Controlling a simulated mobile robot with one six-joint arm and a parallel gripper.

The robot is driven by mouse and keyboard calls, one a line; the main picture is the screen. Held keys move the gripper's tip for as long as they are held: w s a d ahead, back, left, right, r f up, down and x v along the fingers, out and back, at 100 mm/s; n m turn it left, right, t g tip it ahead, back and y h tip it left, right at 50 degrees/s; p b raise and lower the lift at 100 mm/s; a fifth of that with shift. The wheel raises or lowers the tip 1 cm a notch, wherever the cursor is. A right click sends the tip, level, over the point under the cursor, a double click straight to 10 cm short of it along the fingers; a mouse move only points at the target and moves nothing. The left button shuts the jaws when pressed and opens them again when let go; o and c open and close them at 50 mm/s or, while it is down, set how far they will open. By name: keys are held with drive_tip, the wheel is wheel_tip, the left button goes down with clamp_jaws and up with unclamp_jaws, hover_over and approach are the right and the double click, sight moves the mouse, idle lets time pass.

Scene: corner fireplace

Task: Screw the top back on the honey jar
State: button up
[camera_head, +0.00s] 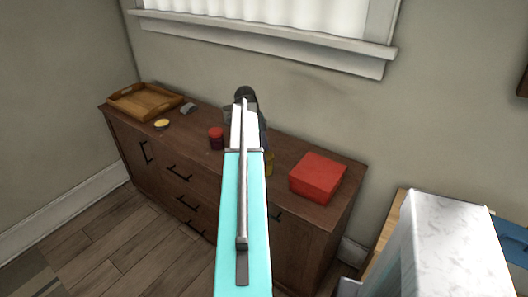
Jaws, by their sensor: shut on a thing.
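My arm reaches up the middle of the view over a dark wooden sideboard (170,151). Its dark far joint shows near the wall, but my gripper's fingers are hidden behind the arm, so I cannot see what they hold. A yellow-amber thing (269,164) shows just right of the arm on the sideboard, mostly hidden; it may be the honey jar, but I cannot tell whether it has a top. A small round yellow thing (162,125) lies on the left part of the sideboard; I cannot tell whether it is a lid.
A red jar (216,139) stands just left of my arm. A red box (318,177) sits at the sideboard's right end. A wooden tray (145,102) and a small grey thing (188,109) lie at the left. A pale marbled block (455,245) stands at the lower right.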

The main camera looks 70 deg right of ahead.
drive_tip(key=shift+w+f, duration=0.1)
idle(0.3)
drive_tip(key=shift+m+y, duration=0.4)
drive_tip(key=shift+m, duration=1.1)
drive_tip(key=shift+m, duration=0.8)
drive_tip(key=shift+m+y, duration=0.4)
drive_tip(key=shift+m, duration=0.3)
drive_tip(key=shift+m+t+y, duration=0.3)
drive_tip(key=shift+m, duration=1.2)
drive_tip(key=o, duration=1.1)
